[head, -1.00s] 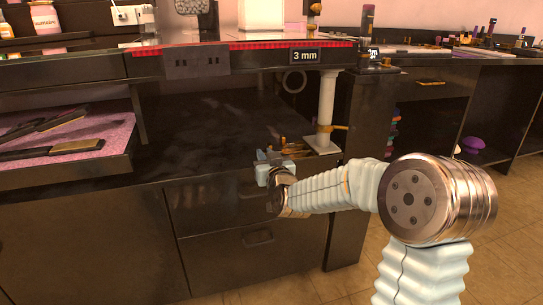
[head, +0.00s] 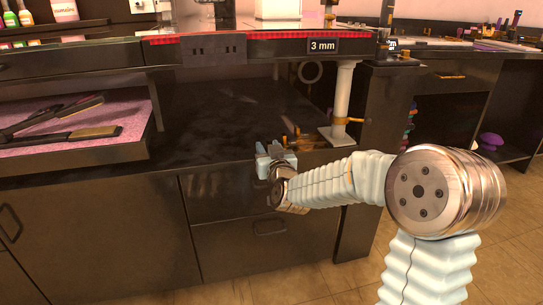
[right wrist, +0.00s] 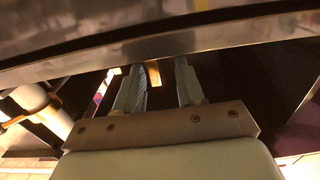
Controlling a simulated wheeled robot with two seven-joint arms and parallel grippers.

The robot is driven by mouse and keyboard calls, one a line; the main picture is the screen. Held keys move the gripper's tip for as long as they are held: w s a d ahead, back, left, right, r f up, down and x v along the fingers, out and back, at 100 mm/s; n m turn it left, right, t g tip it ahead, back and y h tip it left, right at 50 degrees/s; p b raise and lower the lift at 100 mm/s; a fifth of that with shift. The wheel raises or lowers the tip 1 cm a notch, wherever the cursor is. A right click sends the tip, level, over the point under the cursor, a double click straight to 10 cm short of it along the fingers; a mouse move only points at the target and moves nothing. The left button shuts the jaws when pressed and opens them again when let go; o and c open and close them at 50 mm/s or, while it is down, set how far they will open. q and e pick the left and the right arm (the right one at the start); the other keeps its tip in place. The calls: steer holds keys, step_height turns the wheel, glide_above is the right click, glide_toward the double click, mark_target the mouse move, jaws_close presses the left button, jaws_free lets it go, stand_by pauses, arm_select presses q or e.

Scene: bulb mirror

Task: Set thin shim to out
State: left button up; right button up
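Small brass-coloured pieces (head: 303,143) sit at the front of the dark recess, by the foot of a white post; I cannot tell which, if any, is the thin shim. My right gripper (head: 276,152) is in front of them at the recess's front edge, seen from behind. In the right wrist view its two fingers (right wrist: 158,84) stand apart with nothing clearly held. A brass tab (right wrist: 153,74) shows between them, nearer the left finger. The fingertips reach under a dark edge that hides what lies past it. My left gripper is not in view.
The counter's red-edged front (head: 220,37) overhangs the recess and carries a "3 mm" label (head: 323,46). The white post (head: 343,92) stands right of my gripper. A pink-lined tray (head: 88,140) with hair irons is at left. Drawers (head: 240,240) are below.

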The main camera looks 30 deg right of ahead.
steer(key=v, duration=1.3)
steer(key=shift+s+a+p, duration=0.15)
steer(key=shift+s+p, duration=0.05)
steer(key=shift+p, duration=0.15)
steer(key=a+f+n+g+y+p, duration=0.1)
steer(key=a+f+g+y+p, duration=0.2)
steer(key=f, duration=0.7)
steer(key=a+f+n+g+y+p, duration=0.1)
steer(key=a+f+g+y+p, duration=0.15)
steer(key=a+f+g, duration=0.55)
steer(key=s+a+f+m+g+y+p, duration=0.1)
steer(key=s+a+f+g+p, duration=0.3)
steer(key=s+f, duration=1.3)
steer(key=a+f+g+y, duration=0.1)
steer(key=a, duration=0.1)
steer(key=shift+s+a+g+y, duration=0.2)
steer(key=shift+a+g+y, duration=0.15)
steer(key=shift+a+g, duration=0.05)
